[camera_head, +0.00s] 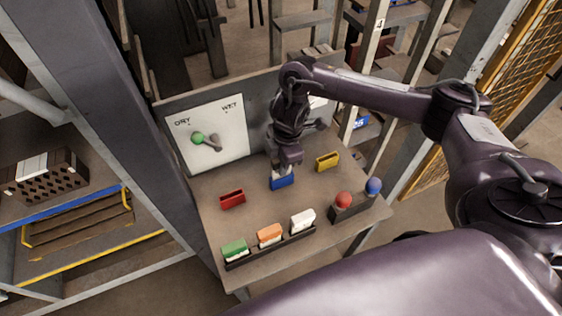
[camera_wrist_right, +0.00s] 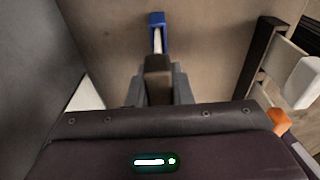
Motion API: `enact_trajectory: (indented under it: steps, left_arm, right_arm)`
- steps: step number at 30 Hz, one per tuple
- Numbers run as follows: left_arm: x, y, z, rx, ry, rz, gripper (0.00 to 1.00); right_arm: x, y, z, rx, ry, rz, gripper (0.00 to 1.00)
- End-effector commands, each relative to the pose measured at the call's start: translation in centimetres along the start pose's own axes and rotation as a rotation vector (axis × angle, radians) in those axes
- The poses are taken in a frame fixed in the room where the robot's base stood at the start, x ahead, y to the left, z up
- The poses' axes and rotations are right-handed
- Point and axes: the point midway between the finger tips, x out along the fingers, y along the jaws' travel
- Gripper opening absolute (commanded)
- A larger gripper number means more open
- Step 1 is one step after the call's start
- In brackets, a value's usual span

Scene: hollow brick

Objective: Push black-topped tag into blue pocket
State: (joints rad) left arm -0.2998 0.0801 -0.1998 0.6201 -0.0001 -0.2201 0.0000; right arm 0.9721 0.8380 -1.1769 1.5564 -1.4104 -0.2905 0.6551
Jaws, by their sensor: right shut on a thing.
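The blue pocket (camera_head: 283,183) stands on the table below my right gripper (camera_head: 284,166). It also shows at the top of the right wrist view (camera_wrist_right: 157,19). My right gripper (camera_wrist_right: 158,88) is shut on the black-topped tag (camera_wrist_right: 158,65), whose dark top sits between the fingers. The tag's white body runs from the top toward the blue pocket, its far end at the pocket's mouth. How deep it sits inside, I cannot tell. The gripper hides most of the tag in the head view. My left gripper is not in view.
A red pocket (camera_head: 232,199) stands to the left and a yellow pocket (camera_head: 327,161) to the right. Green (camera_head: 235,248), orange (camera_head: 269,234) and white (camera_head: 302,219) topped tags stand in a front rack. A block (camera_head: 350,208) carries red and blue balls. A lever panel (camera_head: 235,125) stands behind.

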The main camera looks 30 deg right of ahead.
Motion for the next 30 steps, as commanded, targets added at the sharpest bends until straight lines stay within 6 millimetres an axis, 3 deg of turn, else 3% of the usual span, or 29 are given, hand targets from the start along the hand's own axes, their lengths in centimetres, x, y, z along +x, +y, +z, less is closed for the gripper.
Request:
enact_trajectory:
  steps: [16, 17, 22, 30]
  left_arm:
    - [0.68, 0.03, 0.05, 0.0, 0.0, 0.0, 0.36]
    - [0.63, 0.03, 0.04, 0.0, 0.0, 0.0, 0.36]
    - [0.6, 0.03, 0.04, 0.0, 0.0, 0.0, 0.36]
    - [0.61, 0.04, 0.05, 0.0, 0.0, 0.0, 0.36]
  right_arm:
    - [1.06, 0.0, 0.12, 0.001, 0.0, 0.0, 0.0]
    - [1.0, 0.02, 0.11, 0.0, 0.001, 0.0, 0.22]
    - [0.97, 0.01, 0.11, 0.0, 0.0, 0.0, 0.44]
    - [0.9, 0.01, 0.12, 0.0, 0.0, 0.0, 0.45]
